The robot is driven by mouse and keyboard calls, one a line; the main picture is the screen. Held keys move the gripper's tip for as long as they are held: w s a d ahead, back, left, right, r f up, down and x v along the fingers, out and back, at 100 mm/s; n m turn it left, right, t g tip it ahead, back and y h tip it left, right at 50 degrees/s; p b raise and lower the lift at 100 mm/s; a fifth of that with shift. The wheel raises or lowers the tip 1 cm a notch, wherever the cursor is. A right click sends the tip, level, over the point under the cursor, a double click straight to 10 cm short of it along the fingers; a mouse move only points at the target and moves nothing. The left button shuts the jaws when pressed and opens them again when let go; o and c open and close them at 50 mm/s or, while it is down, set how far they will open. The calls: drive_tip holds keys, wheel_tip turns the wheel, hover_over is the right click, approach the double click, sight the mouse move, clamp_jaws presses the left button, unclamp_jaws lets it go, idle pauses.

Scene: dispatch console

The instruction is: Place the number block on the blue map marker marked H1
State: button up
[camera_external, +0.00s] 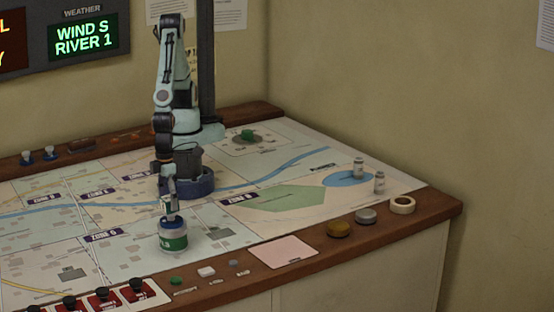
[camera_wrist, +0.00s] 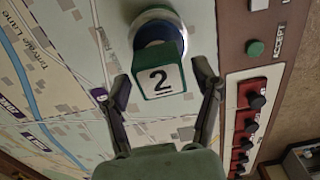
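The number block (camera_wrist: 160,78) is green with a white face showing a black 2. In the wrist view it overlaps a round blue top with a pale rim, the marker (camera_wrist: 153,28). My gripper (camera_external: 170,190) points down above the marker.
Red switches (camera_wrist: 248,115) and a green button (camera_wrist: 255,48) line the console edge near the marker. A pink card (camera_external: 283,252) lies on the front edge. The map around the marker is mostly clear.

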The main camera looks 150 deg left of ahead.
sight(168, 197)
wheel_tip(168, 197, up, 12)
drive_tip(key=s+a+r+n, duration=0.2)
drive_tip(key=s+a+n, duration=0.15)
drive_tip(key=a, duration=0.25)
drive_tip(key=s+a+r+n, duration=0.2)
drive_tip(key=a+n, duration=0.3)
drive_tip(key=a, duration=0.1)
drive_tip(key=s+a+f+n, duration=0.2)
drive_tip(key=s+a+n, duration=0.8)
drive_tip(key=s, duration=0.2)
drive_tip(key=shift+s+f+n+y, duration=0.25)
drive_tip(key=shift+f+n+y, duration=0.1)
drive_tip(key=shift+y, duration=0.05)
